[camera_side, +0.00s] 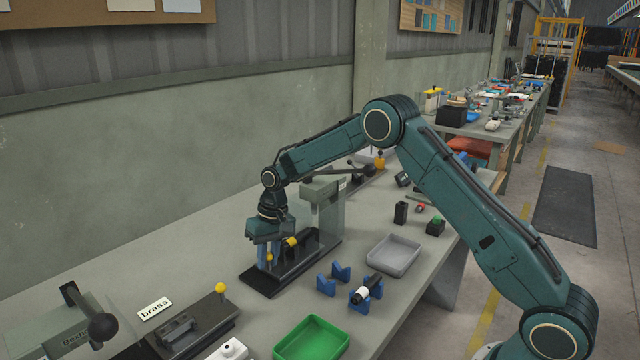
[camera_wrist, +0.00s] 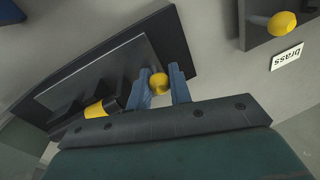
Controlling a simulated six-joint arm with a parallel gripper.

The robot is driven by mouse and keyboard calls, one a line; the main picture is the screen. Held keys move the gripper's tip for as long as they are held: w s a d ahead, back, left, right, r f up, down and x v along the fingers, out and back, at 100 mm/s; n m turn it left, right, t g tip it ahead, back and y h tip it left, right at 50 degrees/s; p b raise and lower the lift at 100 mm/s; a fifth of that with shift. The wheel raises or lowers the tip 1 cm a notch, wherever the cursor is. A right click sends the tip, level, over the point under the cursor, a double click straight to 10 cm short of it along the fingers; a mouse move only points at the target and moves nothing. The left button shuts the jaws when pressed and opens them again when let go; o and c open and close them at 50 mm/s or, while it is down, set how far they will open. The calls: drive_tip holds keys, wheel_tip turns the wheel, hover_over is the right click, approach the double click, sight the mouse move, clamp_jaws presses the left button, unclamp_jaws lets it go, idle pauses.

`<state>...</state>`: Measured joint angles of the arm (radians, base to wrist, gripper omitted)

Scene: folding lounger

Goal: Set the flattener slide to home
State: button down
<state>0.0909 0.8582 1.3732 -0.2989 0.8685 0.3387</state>
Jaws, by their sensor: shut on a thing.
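My gripper (camera_side: 268,256) points down over a black-based bench device, which I take to be the flattener (camera_side: 308,257). Its blue fingers are closed around a small yellow ball knob, seen between the fingertips in the wrist view (camera_wrist: 159,83). The knob sits at the edge of a grey plate (camera_wrist: 125,65) on the dark base. A black cylinder with a yellow band (camera_wrist: 95,110) lies on the device beside the fingers. A grey upright frame (camera_side: 325,207) stands at the device's far end. The gripper hides part of the slide, and its position along the base cannot be told.
A second device with a yellow knob (camera_side: 221,287) stands front left, beside a "brass" label (camera_side: 155,308). Blue V-blocks (camera_side: 340,271), a grey tray (camera_side: 393,255) and a green tray (camera_side: 312,340) lie to the right and front. The wall runs behind the bench.

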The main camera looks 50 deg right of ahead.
sight(283, 247)
drive_tip(key=shift+d, duration=1.05)
drive_tip(key=c, duration=1.6)
unclamp_jaws()
drive_tip(key=shift+r, duration=0.2)
drive_tip(key=r, duration=0.4)
drive_tip(key=d+r, duration=0.1)
drive_tip(key=r, duration=0.4)
drive_tip(key=d+r, duration=0.1)
drive_tip(key=r, duration=0.3)
drive_tip(key=shift+s+d+r, duration=0.15)
drive_tip(key=shift+s+d, duration=0.1)
